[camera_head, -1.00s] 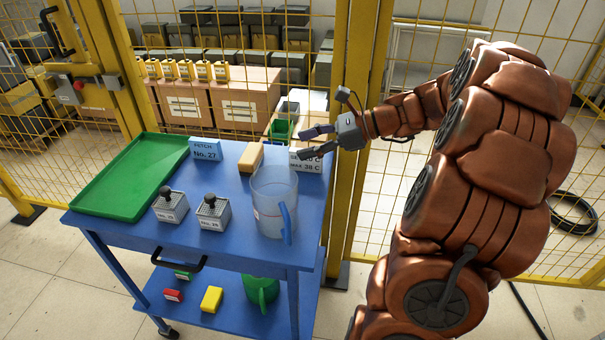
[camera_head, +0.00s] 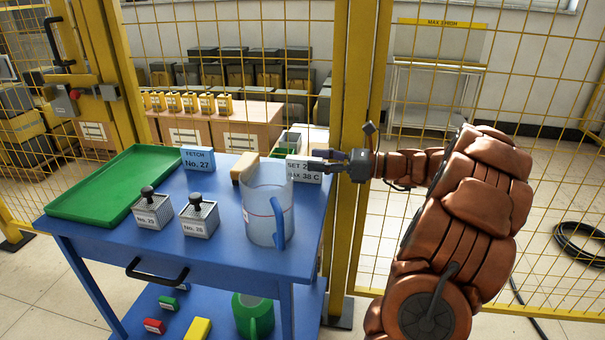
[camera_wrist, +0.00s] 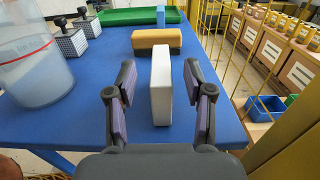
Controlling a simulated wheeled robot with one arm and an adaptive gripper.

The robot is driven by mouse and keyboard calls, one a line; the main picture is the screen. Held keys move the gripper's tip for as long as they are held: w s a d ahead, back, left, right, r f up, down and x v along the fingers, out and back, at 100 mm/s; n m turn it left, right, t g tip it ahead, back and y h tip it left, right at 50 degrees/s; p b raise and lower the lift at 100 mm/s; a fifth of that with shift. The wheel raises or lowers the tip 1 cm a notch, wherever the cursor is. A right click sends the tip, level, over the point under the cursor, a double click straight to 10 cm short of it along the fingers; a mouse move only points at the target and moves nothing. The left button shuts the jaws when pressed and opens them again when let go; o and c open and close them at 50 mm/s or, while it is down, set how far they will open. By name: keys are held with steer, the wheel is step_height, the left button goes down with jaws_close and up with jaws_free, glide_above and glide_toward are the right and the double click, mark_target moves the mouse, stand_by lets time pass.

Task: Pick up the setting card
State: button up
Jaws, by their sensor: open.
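The setting card (camera_head: 303,170) is a white block lettered "SET 2…" and "MAX 38 C". It stands upright near the right edge of the blue table (camera_head: 150,243). In the wrist view the card (camera_wrist: 161,86) shows its narrow end and stands between the two fingers. My gripper (camera_head: 333,160) is at the card's right end and hides part of its lettering. In the wrist view my gripper (camera_wrist: 160,110) is open, with one padded finger on each side of the card and a visible gap on both sides.
A clear jug (camera_head: 262,208) with a blue handle stands in front of the card. A tan block (camera_head: 243,167) lies left of it. The "FETCH No. 27" card (camera_head: 198,158), two numbered weights (camera_head: 153,211) and a green tray (camera_head: 118,184) are further left. A yellow fence post (camera_head: 350,110) rises close behind my gripper.

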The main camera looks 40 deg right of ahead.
mark_target(297, 157)
steer(key=shift+f+b+x, duration=0.15)
steer(key=shift+b+x, duration=0.3)
steer(key=shift+x, duration=0.95)
steer(key=shift+f+b+x, duration=0.15)
steer(key=shift+b+x, duration=0.25)
steer(key=shift+x, duration=1.05)
steer(key=shift+d, duration=0.1)
jaws_close()
